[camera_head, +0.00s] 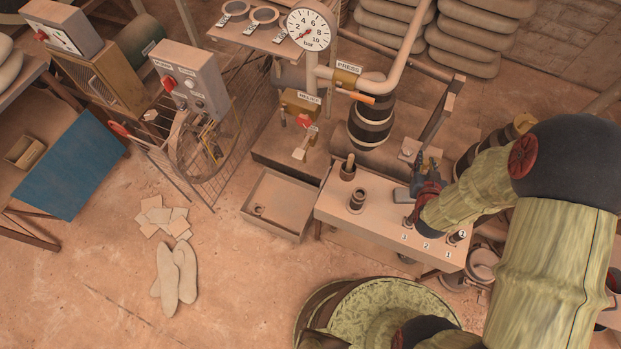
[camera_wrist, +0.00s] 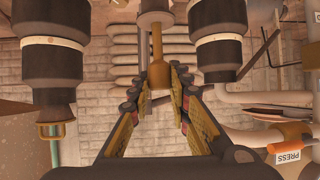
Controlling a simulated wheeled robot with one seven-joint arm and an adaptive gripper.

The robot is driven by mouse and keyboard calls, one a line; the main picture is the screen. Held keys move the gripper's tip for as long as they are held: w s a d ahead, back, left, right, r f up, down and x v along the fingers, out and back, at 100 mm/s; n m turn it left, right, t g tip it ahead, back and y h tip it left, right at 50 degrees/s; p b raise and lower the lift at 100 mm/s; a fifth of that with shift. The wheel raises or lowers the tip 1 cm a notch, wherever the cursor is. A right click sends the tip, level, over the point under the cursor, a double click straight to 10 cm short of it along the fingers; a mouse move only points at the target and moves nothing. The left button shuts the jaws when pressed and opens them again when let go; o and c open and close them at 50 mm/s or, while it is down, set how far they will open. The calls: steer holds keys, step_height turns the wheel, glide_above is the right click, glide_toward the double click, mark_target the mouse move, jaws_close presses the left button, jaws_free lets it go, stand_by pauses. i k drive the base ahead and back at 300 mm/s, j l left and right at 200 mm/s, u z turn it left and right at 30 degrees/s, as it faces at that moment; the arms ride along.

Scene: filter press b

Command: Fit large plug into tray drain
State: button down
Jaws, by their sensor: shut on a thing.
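The shallow tray (camera_head: 290,190) lies on the floor left of the work table, with a small round drain (camera_head: 259,210) near its left corner. My gripper (camera_head: 412,218) is low over the right half of the table, by the labels 3 and 2. The drain is outside the wrist view.
The pale table (camera_head: 335,205) bears a dark banded piece (camera_head: 357,200), a dark cup (camera_head: 348,168) and another small piece (camera_head: 458,237) near label 1. The black press barrel (camera_head: 370,125), its pipes and the gauge (camera_head: 308,28) rise behind.

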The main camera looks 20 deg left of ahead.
mark_target(282, 205)
steer(key=u, duration=0.45)
steer(key=j+u, duration=0.1)
steer(key=u, duration=0.35)
steer(key=j+u, duration=0.1)
steer(key=u, duration=0.75)
steer(key=i+j+u, duration=0.25)
steer(key=i+j, duration=0.6)
steer(key=j, duration=0.1)
